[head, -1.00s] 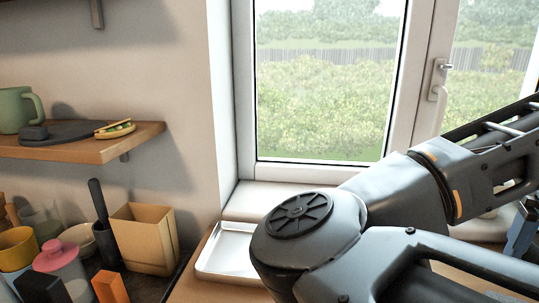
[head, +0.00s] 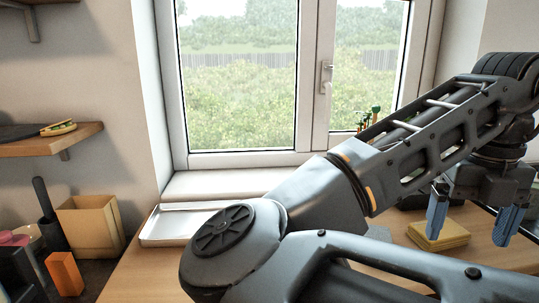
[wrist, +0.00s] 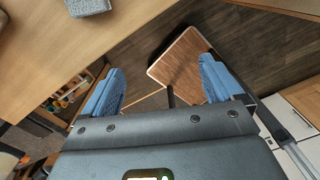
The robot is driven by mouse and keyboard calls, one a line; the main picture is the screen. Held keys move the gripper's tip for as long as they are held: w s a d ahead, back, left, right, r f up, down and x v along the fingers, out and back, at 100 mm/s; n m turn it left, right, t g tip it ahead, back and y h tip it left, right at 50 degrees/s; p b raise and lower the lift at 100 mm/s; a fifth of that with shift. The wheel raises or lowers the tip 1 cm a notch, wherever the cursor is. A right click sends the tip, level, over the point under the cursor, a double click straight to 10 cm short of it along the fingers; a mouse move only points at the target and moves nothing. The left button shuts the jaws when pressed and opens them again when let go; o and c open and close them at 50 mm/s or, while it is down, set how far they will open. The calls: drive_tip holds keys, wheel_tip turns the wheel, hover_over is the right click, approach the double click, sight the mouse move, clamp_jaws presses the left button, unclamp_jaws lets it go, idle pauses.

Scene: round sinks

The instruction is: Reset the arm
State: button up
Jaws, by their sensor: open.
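My gripper (head: 470,222) is at the right of the head view, with its two blue fingers apart and nothing between them. My grey arm crosses the right half of the head view, bent at the elbow. In the wrist view my gripper (wrist: 158,92) points downward, its blue fingers spread wide and empty. Beyond them are the dark floor (wrist: 270,50) and a square wooden-topped stool or small table (wrist: 182,62). The counter edge is at the upper left of the wrist view.
A white tray (head: 168,229) lies on the wooden counter (head: 140,275) below the window. A yellow sponge-like block (head: 438,236) lies near my gripper. A tan box (head: 90,228) and an orange block (head: 65,273) stand at the left.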

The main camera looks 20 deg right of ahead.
drive_tip(key=d+r+n+t+h, duration=0.2)
drive_tip(key=d+r+n+h, duration=0.1)
drive_tip(key=d+n+h, duration=1.15)
drive_tip(key=a+f+n+t+y, duration=0.1)
drive_tip(key=a+f+n+t, duration=0.2)
drive_tip(key=n, duration=0.3)
drive_tip(key=w+a+f+n+t+y, duration=0.1)
drive_tip(key=a+f+n+t, duration=0.3)
drive_tip(key=n, duration=0.3)
drive_tip(key=w+a+f+n+t+y, duration=0.1)
drive_tip(key=a+f+n+t+y, duration=0.1)
drive_tip(key=n+t, duration=0.3)
drive_tip(key=shift+w+a+f+n, duration=0.15)
drive_tip(key=shift+a+f+n, duration=0.5)
drive_tip(key=shift+a, duration=0.25)
drive_tip(key=s+a+f+n+t+y, duration=0.1)
drive_tip(key=s+a+f+n+y, duration=0.9)
drive_tip(key=s+a, duration=1.3)
drive_tip(key=s, duration=0.2)
drive_tip(key=shift+s+y, duration=0.15)
drive_tip(key=shift+y, duration=0.3)
drive_tip(key=shift+a+r, duration=0.1)
